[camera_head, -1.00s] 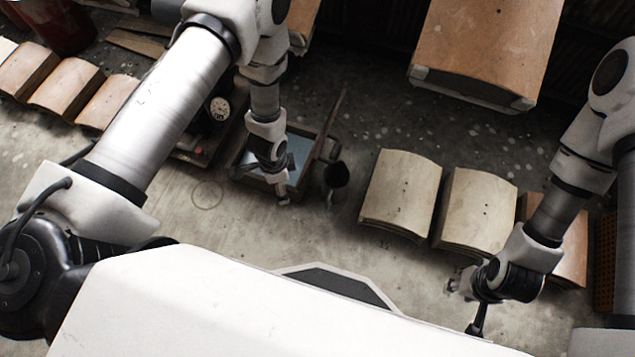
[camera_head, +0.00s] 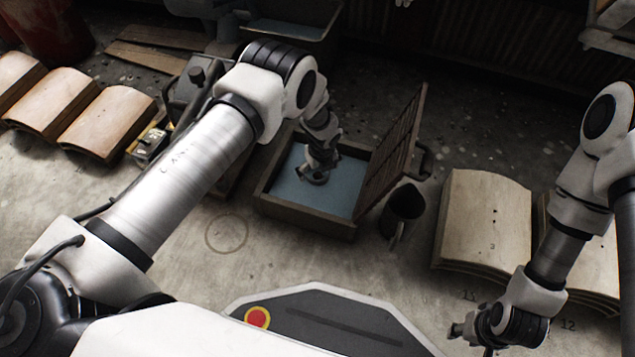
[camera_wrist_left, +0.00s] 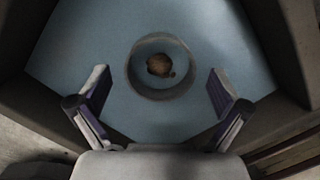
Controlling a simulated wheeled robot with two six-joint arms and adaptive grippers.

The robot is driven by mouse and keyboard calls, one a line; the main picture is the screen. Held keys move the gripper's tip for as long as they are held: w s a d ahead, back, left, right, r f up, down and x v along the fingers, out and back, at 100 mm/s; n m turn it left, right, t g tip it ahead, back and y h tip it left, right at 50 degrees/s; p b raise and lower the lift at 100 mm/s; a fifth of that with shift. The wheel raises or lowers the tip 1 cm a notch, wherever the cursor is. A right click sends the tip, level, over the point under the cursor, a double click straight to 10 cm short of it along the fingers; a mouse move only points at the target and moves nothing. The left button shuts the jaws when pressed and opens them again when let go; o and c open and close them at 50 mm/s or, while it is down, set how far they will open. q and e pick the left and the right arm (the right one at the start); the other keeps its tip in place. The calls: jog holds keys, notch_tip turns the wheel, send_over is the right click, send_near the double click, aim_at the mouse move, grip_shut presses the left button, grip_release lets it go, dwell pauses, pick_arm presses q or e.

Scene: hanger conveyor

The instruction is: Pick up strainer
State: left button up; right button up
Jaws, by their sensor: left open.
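A round, shallow grey ring (camera_wrist_left: 133,80), probably the strainer, lies in a box with a pale blue, water-like inside. A small brown lump (camera_wrist_left: 160,66) sits within the ring. In the head view the box (camera_head: 300,224) stands on the floor at the middle. My left gripper (camera_head: 318,174) points down over the box's blue area. In the left wrist view my left gripper (camera_wrist_left: 160,88) is open, its two fingers apart on either side of the ring's near side, with nothing between them that I can see held. My right gripper (camera_head: 466,334) hangs at the lower right, its jaws unclear.
A slatted lid (camera_head: 394,150) leans up at the box's right side. A dark pot (camera_head: 403,212) stands beside it. Curved tiles (camera_head: 488,215) lie to the right and more tiles (camera_head: 105,122) to the left. Floor in front of the box is clear.

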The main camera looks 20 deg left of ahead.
aim_at(318, 176)
pick_arm(q)
notch_tip(318, 176, down, 3)
jog(key=shift+w+a+r+b, duration=0.1)
jog(key=shift+b, duration=0.25)
jog(key=shift+r, duration=0.25)
jog(key=shift+c, duration=0.4)
jog(key=c, duration=1.3)
